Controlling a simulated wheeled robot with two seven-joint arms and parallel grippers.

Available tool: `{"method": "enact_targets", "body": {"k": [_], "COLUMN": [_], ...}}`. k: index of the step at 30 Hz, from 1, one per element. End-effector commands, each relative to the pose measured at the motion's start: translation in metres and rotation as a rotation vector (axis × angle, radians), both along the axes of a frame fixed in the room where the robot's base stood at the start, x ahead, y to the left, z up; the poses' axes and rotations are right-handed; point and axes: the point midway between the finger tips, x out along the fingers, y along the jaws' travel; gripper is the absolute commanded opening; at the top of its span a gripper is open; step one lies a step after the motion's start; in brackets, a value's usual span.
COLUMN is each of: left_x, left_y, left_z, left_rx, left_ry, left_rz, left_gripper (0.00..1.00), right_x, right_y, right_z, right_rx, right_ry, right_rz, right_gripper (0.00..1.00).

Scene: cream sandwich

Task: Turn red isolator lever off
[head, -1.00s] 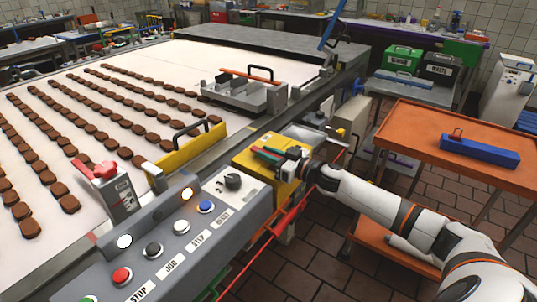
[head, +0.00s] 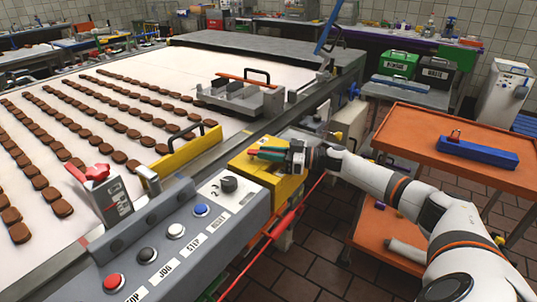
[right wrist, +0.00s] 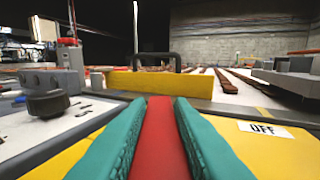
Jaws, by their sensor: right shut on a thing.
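The red isolator lever (right wrist: 160,140) runs straight ahead between the two teal fingers of my right gripper (right wrist: 160,104) in the right wrist view. The fingers are shut on it, one on each side. The yellow isolator box (head: 262,176) lies under them in the head view. My right gripper (head: 266,153) reaches over its top from the right there, and the fingers mostly hide the lever. A white OFF label (right wrist: 266,130) sits on the yellow face just right of the right finger. My left gripper is not in view.
A grey control panel (head: 205,228) with buttons and a black knob (head: 228,184) stands left of the box. A yellow bar with a black handle (head: 184,152) crosses the conveyor edge behind. An orange cart (head: 440,125) stands at right. A red-topped switch box (head: 107,196) stands at left.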

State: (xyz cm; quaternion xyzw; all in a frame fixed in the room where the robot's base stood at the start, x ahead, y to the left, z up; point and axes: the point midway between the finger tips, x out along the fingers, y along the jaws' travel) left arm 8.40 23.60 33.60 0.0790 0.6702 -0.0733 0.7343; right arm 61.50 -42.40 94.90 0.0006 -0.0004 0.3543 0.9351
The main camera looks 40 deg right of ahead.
Motion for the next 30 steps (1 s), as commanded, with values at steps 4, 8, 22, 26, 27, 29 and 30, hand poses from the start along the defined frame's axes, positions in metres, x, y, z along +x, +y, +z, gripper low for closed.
{"method": "enact_targets", "body": {"k": [4,8,22,26,27,29,30], "left_x": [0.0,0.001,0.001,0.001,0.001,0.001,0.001], "left_y": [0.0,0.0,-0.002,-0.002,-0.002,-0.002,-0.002], "left_z": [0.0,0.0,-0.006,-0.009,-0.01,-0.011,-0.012], "left_rx": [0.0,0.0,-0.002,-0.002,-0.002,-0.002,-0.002], "left_ry": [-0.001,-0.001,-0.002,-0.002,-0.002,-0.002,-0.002], "left_rz": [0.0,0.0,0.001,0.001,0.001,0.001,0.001], "left_gripper": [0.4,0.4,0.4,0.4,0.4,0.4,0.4], "right_x": [0.0,0.0,-0.029,-0.051,-0.057,-0.065,-0.07], "right_y": [0.0,0.0,-0.026,-0.045,-0.051,-0.058,-0.062], "right_z": [0.0,0.0,-0.003,-0.004,-0.004,-0.003,-0.003], "right_rx": [-0.001,-0.001,-0.005,-0.006,-0.004,-0.004,-0.005], "right_ry": [0.001,0.001,0.006,0.007,0.008,0.006,0.006], "right_rz": [-0.001,-0.001,-0.003,-0.002,-0.003,-0.002,-0.001], "right_gripper": [0.36,0.42,0.42,0.42,0.42,0.42,0.42]}}
